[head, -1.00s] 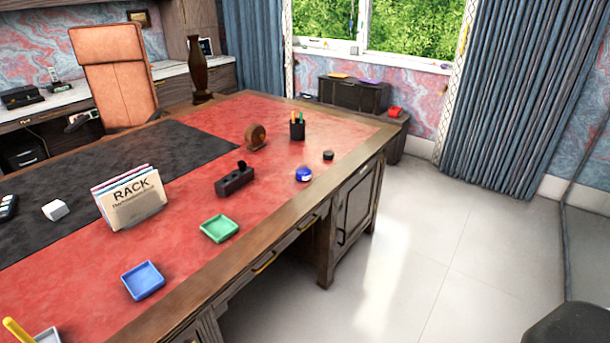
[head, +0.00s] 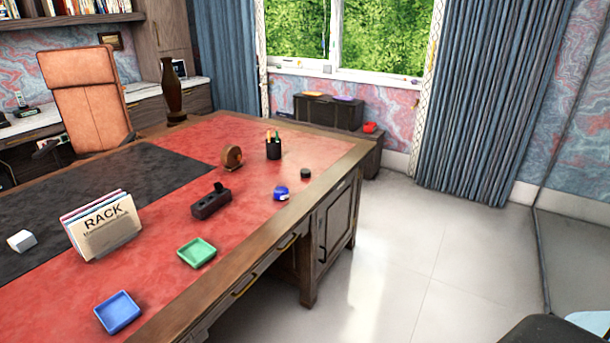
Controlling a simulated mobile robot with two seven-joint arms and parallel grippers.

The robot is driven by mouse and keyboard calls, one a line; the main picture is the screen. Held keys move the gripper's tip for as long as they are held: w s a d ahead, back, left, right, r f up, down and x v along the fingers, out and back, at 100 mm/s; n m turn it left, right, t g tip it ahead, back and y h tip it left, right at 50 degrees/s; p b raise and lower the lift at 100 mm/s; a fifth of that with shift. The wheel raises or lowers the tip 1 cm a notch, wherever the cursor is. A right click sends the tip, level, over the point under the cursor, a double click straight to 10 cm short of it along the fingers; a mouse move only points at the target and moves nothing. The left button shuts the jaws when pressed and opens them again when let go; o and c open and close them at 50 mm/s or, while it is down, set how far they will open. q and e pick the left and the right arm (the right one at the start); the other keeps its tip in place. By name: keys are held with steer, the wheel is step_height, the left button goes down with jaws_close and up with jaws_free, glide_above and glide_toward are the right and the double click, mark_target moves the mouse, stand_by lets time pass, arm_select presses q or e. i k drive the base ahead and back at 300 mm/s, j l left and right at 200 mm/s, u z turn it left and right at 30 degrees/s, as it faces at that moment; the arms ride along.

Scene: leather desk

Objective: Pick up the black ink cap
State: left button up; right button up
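A small round black cap (head: 305,173), which looks like the black ink cap, lies on the red leather desk top near the far right edge. A round blue ink bottle (head: 280,193) with a white patch stands just in front of it and to its left, apart from it. Neither of my grippers is in view, and nothing touches the cap.
A black pen cup (head: 273,149), a brown round holder (head: 231,157) and a dark block (head: 211,204) stand nearby on the desk (head: 190,161). A green tray (head: 197,252), blue tray (head: 118,312) and rack (head: 104,231) are nearer.

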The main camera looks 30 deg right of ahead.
mark_target(304, 173)
steer(key=z, duration=1.6)
steer(key=i+z, duration=0.2)
steer(key=i, duration=0.9)
steer(key=i+j+z, duration=0.2)
steer(key=i, duration=0.9)
steer(key=i+l, duration=0.1)
steer(key=i, duration=1.3)
steer(key=i+u, duration=0.3)
steer(key=i, duration=0.35)
steer(key=i+u, duration=0.35)
steer(key=i, duration=0.3)
steer(key=i+l+u, duration=0.1)
steer(key=i+u, duration=0.2)
steer(key=i, duration=0.15)
